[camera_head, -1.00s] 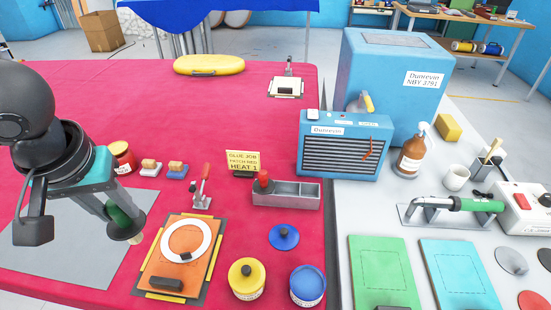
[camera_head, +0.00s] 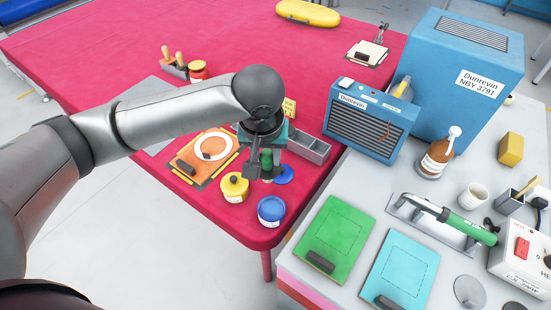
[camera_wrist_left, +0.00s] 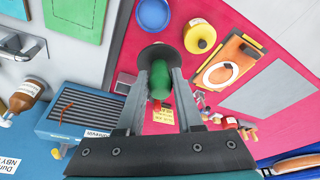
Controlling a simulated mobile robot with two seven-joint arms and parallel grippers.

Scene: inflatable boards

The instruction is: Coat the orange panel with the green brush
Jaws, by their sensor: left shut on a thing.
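The orange panel (camera_head: 198,164) lies on the red table, with a white ring on it and a dark handle at its near end. It also shows in the wrist view (camera_wrist_left: 234,48). My left gripper (camera_head: 265,168) is to the right of the panel, above the area between the yellow pot and the grey tray. It is shut on the green brush (camera_wrist_left: 160,82), whose round head points away from the gripper. In the head view the gripper partly hides the brush. Whether the brush head touches anything cannot be told. My right gripper is out of view.
A yellow pot (camera_head: 234,189) and a blue pot (camera_head: 271,212) stand near the table's front corner. A blue lid (camera_head: 286,174) lies beside the gripper. A grey tray (camera_head: 312,148) and a blue heater (camera_head: 368,120) stand to the right. Green and cyan panels lie on the grey bench.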

